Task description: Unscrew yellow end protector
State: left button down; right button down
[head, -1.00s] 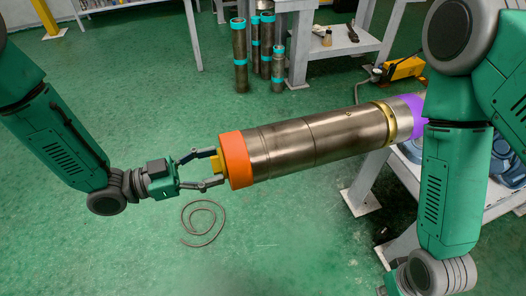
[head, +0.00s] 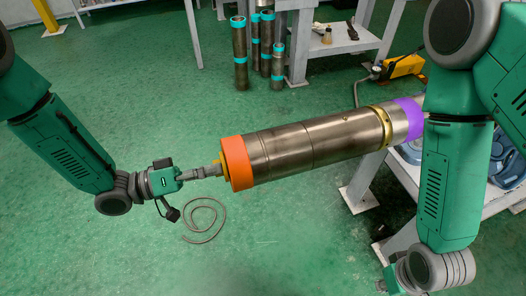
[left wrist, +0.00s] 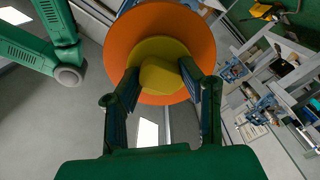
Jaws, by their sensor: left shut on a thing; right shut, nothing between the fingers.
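The yellow end protector (head: 217,167) sits at the left end of a long metal pipe tool (head: 315,140), inside an orange ring (head: 237,163). My left gripper (head: 212,170) is shut on the protector, its fingers seen edge-on in the head view. In the left wrist view, the two fingers (left wrist: 160,80) hold opposite sides of the protector's raised yellow block (left wrist: 160,76), with the round yellow face (left wrist: 160,46) and orange ring (left wrist: 120,38) behind.
The pipe's right end has a purple band (head: 408,118) and passes behind my right arm. A workbench (head: 375,195) stands below it there. Several upright pipes with teal bands (head: 239,60) stand at the back. A coiled hose (head: 203,218) lies on the open green floor.

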pick_arm(q)
jog(key=n, duration=0.3)
jog(key=shift+r, duration=0.1)
jog(key=n+p, duration=0.1)
jog(key=n, duration=1.3)
jog(key=shift+w, duration=0.1)
jog(key=c, duration=1.1)
grip_release()
jog(key=shift+c, duration=0.2)
jog(key=shift+p+v, duration=0.3)
jog(key=shift+v, duration=0.9)
